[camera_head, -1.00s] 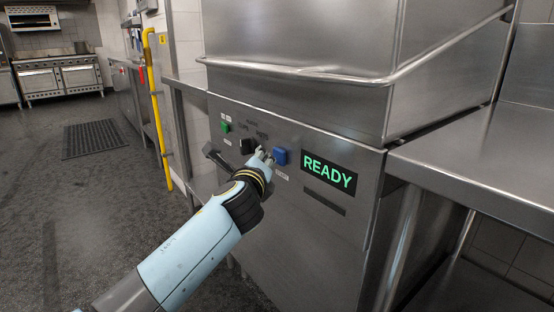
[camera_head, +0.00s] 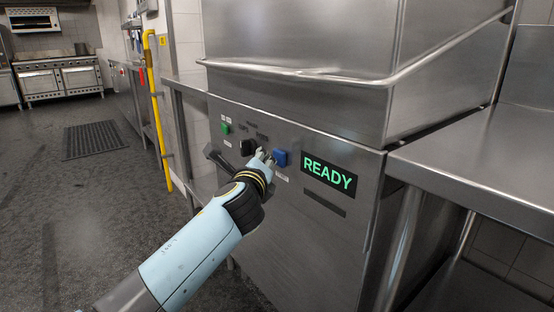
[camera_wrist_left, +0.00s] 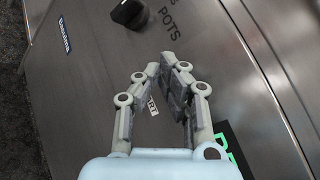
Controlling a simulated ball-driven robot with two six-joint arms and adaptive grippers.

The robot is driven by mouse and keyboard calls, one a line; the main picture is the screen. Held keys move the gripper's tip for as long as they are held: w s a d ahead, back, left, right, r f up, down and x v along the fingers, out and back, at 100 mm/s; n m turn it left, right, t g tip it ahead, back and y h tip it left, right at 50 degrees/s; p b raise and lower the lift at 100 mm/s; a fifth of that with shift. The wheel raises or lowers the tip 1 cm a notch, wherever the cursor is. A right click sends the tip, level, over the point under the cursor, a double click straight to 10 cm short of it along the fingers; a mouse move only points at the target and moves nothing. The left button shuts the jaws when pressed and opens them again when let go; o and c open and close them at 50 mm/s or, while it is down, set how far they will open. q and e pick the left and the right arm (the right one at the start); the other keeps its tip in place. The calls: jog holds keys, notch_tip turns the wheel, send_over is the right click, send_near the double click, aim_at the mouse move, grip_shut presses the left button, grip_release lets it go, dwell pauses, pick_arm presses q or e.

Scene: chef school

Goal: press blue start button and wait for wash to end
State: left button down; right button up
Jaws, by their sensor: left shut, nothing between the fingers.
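The blue start button (camera_head: 280,157) is on the front panel of the steel dishwasher (camera_head: 290,220). Beside it, the display (camera_head: 329,174) reads READY in green. My left gripper (camera_head: 264,156) is shut and empty, with its fingertips just left of the blue button in the head view. I cannot tell whether they touch the button or the panel. In the left wrist view the gripper (camera_wrist_left: 164,68) is in front of the panel, and I cannot make out the blue button there. My right gripper is in neither view.
A black knob (camera_head: 248,147) and a green button (camera_head: 225,127) are left of the blue button. A hood with a bar handle (camera_head: 300,73) is above. A steel counter (camera_head: 480,170) is at right, a yellow pipe (camera_head: 156,110) at left.

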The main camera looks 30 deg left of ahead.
pick_arm(q)
jog(key=shift+w, duration=0.15)
dwell(0.3)
jog(key=shift+w+d, duration=0.15)
jog(key=shift+w, duration=0.1)
jog(key=shift+w+d, duration=0.2)
jog(key=shift+w, duration=0.25)
dwell(0.7)
jog(key=shift+s, duration=0.15)
jog(key=shift+s+a, duration=0.35)
jog(key=shift+s, duration=0.35)
jog(key=s, duration=0.1)
jog(key=s+a+p, duration=0.1)
jog(key=s, duration=0.1)
jog(key=s+a, duration=0.1)
jog(key=shift+s+p, duration=0.3)
jog(key=shift+p, duration=0.05)
